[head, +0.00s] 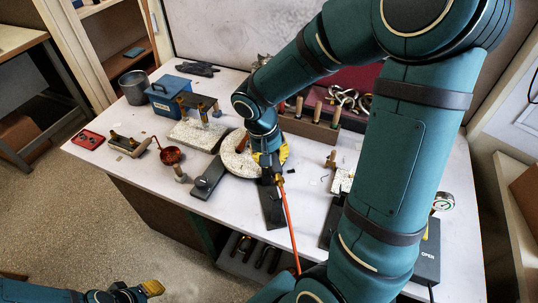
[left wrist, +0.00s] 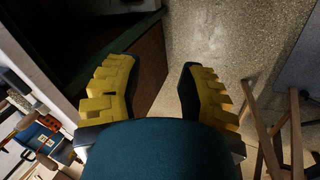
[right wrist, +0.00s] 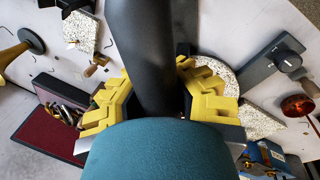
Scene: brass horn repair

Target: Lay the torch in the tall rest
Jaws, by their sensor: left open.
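My right gripper (head: 270,163) is over the middle of the bench. In the right wrist view its yellow fingers (right wrist: 155,92) are closed around a thick dark cylinder (right wrist: 143,45), which looks like the torch handle. In the head view an orange hose (head: 289,222) runs from just below that gripper toward my body; most of the torch is hidden. The tall rest cannot be told for sure; a dark plate with a knob (head: 207,178) and a long dark plate (head: 272,208) lie near the gripper. My left gripper (head: 150,288) is open and empty, off the bench; its spread fingers show in the left wrist view (left wrist: 157,75).
A round speckled board (head: 233,160) lies under the right gripper. A copper ladle-like bowl (head: 172,155), a speckled slab (head: 198,135), a blue box (head: 168,95) and a grey can (head: 134,86) stand left. A pressure gauge (head: 443,202) is at right.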

